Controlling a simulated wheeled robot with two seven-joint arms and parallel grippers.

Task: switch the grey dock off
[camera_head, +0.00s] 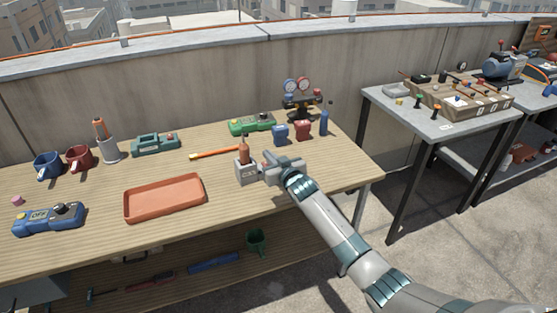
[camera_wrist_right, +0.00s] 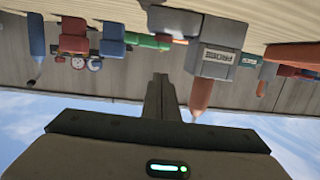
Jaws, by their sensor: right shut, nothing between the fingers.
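The grey dock (camera_head: 245,174) is a small grey box with a label on its front, standing on the wooden workbench. A brown-orange upright piece (camera_head: 243,150) rises from its top. My right gripper (camera_head: 268,162) is shut and empty, close by the dock's right side; I cannot tell whether it touches. In the right wrist view, which is upside down, the dock (camera_wrist_right: 218,62) shows its label, too small to read, and the brown-orange piece (camera_wrist_right: 201,95) points down. The shut fingers (camera_wrist_right: 159,92) are beside it. No switch can be made out. My left gripper is not in view.
A terracotta tray (camera_head: 164,199) lies left of the dock, and an orange-yellow stick (camera_head: 215,153) behind it. A green device (camera_head: 251,124), small blue (camera_head: 281,134) and red (camera_head: 303,131) items and a gauge set (camera_head: 300,100) stand behind. The bench's right front is clear.

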